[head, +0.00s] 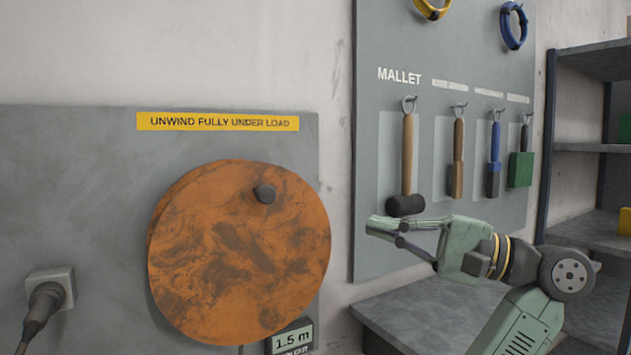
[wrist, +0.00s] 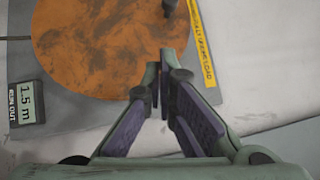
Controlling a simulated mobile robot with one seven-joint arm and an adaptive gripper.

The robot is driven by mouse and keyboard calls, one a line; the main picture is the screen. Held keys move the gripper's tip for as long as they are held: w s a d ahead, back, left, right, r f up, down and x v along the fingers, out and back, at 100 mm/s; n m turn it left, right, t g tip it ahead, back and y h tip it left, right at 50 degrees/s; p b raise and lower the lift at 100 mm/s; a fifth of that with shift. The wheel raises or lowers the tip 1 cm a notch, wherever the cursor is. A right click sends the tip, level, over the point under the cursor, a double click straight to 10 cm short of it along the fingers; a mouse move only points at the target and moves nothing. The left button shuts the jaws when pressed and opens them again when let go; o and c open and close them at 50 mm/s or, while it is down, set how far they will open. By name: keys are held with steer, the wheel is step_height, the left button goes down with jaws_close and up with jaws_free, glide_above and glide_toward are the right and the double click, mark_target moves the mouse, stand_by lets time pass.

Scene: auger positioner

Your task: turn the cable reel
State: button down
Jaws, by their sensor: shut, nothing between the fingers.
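The cable reel (head: 235,262) is a large round orange disc with dark smudges, mounted on a grey wall panel.
A display reading 1.5 m (head: 292,341) sits below the reel. A plug with a cable (head: 46,298) is at lower left. A yellow label (head: 218,122) is above the reel. A tool board (head: 440,130) with a mallet (head: 406,165) stands behind my gripper, and shelves (head: 590,150) are at right.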

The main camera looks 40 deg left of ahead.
steer(key=m, duration=0.1)
steer(key=p, duration=0.3)
glide_toward(297, 205)
steer(key=s+a+r, duration=0.2)
steer(key=s+a, duration=0.2)
steer(key=s+a+p, duration=0.1)
steer(key=s, duration=0.1)
steer(key=shift+r, duration=0.3)
steer(key=shift+s+a+p, duration=0.25)
steer(key=shift+s+p, duration=0.05)
steer(key=shift+s, duration=0.2)
steer(key=shift+s+a+r, duration=0.1)
steer(key=shift+a, duration=0.1)
